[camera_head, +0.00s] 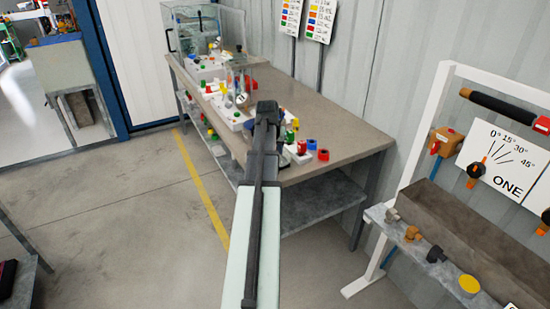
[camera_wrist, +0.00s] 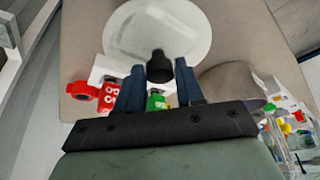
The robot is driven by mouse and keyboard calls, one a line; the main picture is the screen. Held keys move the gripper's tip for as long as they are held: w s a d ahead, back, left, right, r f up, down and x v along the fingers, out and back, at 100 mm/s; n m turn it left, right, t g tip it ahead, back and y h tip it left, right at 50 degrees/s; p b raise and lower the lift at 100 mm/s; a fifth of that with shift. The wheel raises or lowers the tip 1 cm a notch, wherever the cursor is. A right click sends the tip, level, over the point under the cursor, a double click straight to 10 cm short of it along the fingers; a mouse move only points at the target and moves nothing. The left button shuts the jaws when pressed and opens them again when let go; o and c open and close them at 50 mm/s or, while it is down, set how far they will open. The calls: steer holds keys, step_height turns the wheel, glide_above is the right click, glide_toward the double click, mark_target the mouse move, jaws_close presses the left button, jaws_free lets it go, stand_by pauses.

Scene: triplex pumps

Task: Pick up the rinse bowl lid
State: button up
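The lid (camera_wrist: 185,28) is a pale round disc with a black knob (camera_wrist: 159,66) in the wrist view, at the top middle. I take it for the rinse bowl lid. My gripper (camera_wrist: 159,68) has its two blue fingers apart, one on each side of the knob. Narrow gaps seem to show between the fingers and the knob, so it looks open. In the head view my gripper (camera_head: 267,108) is over the workbench, and I cannot make out the lid there. A rounded grey-beige shape (camera_wrist: 228,80) lies right of the fingers; I cannot tell what it is.
The workbench (camera_head: 345,138) holds red parts (camera_head: 323,155), coloured pieces and a clear case (camera_head: 212,35) at the back left. A red part (camera_wrist: 109,97) with white marks is left of the fingers. A white-framed rack (camera_head: 440,85) stands at the right.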

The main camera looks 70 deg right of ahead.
jaws_close()
steer(key=shift+r, duration=0.1)
stand_by(0.3)
